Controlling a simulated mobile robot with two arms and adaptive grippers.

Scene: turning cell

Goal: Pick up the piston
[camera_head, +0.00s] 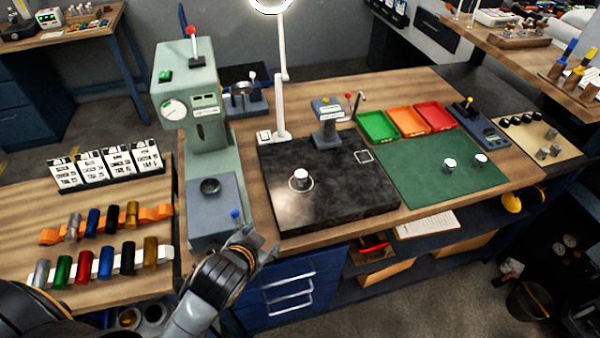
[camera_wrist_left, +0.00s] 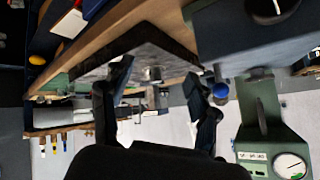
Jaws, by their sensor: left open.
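Small silvery metal cylinders that look like pistons show in the head view. One piston (camera_head: 301,176) stands inside a ring mark on the dark stone plate (camera_head: 335,205). Two more, a left piston (camera_head: 449,166) and a right piston (camera_head: 480,160), stand on the green mat (camera_head: 425,185). My left gripper (camera_head: 256,240) is open and empty, in front of the bench edge beside the grey-green press. In the left wrist view its two fingers (camera_wrist_left: 158,88) are spread apart, with the dark plate beyond them. My right gripper is not in view.
The green press (camera_head: 190,90) with a blue-knobbed lever (camera_head: 235,215) stands close to my left gripper. A lamp post (camera_head: 281,100) and a small gauge stand (camera_head: 327,125) rise behind the plate. Green, orange and red trays (camera_head: 433,117) sit at the back. The plate's front is clear.

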